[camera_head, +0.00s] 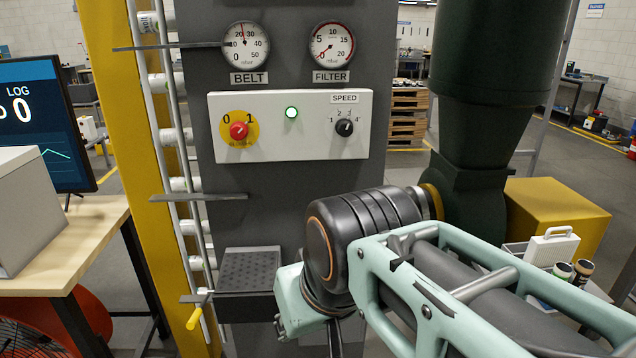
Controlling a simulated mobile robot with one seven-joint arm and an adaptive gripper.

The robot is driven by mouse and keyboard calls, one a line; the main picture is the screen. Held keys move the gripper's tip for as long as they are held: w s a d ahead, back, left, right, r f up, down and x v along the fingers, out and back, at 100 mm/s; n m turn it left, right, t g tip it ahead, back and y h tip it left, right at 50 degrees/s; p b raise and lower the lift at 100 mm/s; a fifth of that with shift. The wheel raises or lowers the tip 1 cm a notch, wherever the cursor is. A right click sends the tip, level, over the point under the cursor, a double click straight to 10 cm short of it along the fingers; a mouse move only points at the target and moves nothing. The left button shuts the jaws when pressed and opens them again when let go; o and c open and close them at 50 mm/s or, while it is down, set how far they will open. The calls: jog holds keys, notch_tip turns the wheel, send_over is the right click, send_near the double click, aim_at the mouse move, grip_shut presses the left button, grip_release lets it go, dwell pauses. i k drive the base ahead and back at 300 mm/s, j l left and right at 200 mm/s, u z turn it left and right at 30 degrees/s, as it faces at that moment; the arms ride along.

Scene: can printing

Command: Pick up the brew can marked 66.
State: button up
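I cannot make out any brew can marked 66 in the head view. Two small dark cylinders with pale tops, one greenish (562,271) and one brown (583,269), stand at the right behind my arm. No number is readable on them, and I cannot tell whether they are cans. My pale green and black arm reaches in from the lower right to the middle. Its far end points down at the bottom edge, and my gripper's fingers are not visible.
A grey panel (290,126) with gauges, a red-yellow switch and a speed knob stands ahead. A small dark ledge (249,270) juts out below it. A wooden desk (85,240) with a monitor (45,115) is left. A yellow box (555,215) and white case (551,247) are right.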

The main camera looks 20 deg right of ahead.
aim_at(583, 269)
jog(key=z, duration=2.4)
jog(key=i+l+u, duration=0.1)
jog(key=i+u, duration=0.2)
jog(key=i, duration=0.2)
